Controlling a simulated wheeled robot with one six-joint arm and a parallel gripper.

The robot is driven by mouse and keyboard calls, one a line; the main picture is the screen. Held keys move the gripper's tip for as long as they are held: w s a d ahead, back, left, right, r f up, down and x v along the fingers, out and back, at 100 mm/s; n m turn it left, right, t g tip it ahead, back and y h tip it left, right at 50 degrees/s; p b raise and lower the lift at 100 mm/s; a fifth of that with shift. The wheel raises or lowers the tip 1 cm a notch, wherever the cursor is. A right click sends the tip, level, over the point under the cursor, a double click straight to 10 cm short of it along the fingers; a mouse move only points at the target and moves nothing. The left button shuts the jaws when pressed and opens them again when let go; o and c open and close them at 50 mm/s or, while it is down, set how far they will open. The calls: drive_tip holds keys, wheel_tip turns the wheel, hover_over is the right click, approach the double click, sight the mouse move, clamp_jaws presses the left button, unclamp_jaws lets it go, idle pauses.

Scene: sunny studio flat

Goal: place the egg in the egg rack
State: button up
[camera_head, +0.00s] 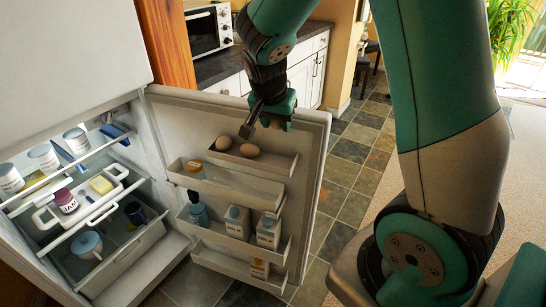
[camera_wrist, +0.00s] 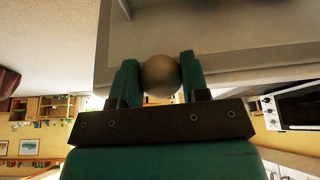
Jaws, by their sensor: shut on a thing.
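My gripper (camera_head: 247,128) is at the upper part of the open fridge door, just above the egg rack (camera_head: 276,160), a pale door shelf. In the wrist view a brownish egg (camera_wrist: 160,75) sits between the two green fingers of my gripper (camera_wrist: 160,80), which are shut on it. In the head view one egg (camera_head: 223,143) shows at the left of the rack and another egg (camera_head: 249,150) right below the fingertips. I cannot tell which of these, if either, is the held one, or whether the held egg touches the rack.
The fridge door (camera_head: 313,150) stands open. Its lower shelves hold a yellow-topped jar (camera_head: 194,165), a blue bottle (camera_head: 198,210) and milk cartons (camera_head: 268,232). The fridge shelves (camera_head: 75,165) at left hold jars and cups. A microwave (camera_head: 208,30) stands behind. Tiled floor at right is clear.

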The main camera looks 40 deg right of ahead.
sight(277, 162)
wheel_tip(277, 162, down, 11)
drive_tip(key=shift+r, duration=0.1)
idle(0.4)
drive_tip(key=o, duration=1)
drive_tip(key=shift+a+r, duration=0.15)
drive_tip(key=shift+r, duration=0.3)
drive_tip(key=v, duration=1.1)
drive_tip(key=s+a+r+n+y, duration=0.2)
drive_tip(key=s+a+r+n, duration=0.1)
drive_tip(key=s+a+n, duration=0.3)
drive_tip(key=s+a+r+n+g+y, duration=0.1)
drive_tip(key=s+a+r+n+y, duration=0.2)
drive_tip(key=s+a+n, duration=0.3)
drive_tip(key=s+a+r+n+g+y, duration=0.1)
drive_tip(key=s+a+r+n+y, duration=0.2)
drive_tip(key=s+a+n, duration=0.3)
drive_tip(key=shift+s+a+n, duration=0.15)
drive_tip(key=shift+s+n, duration=0.05)
drive_tip(key=shift+s, duration=0.3)
drive_tip(key=shift+s+a+n, duration=0.15)
drive_tip(key=shift+s+n, duration=0.05)
drive_tip(key=shift+s, duration=0.3)
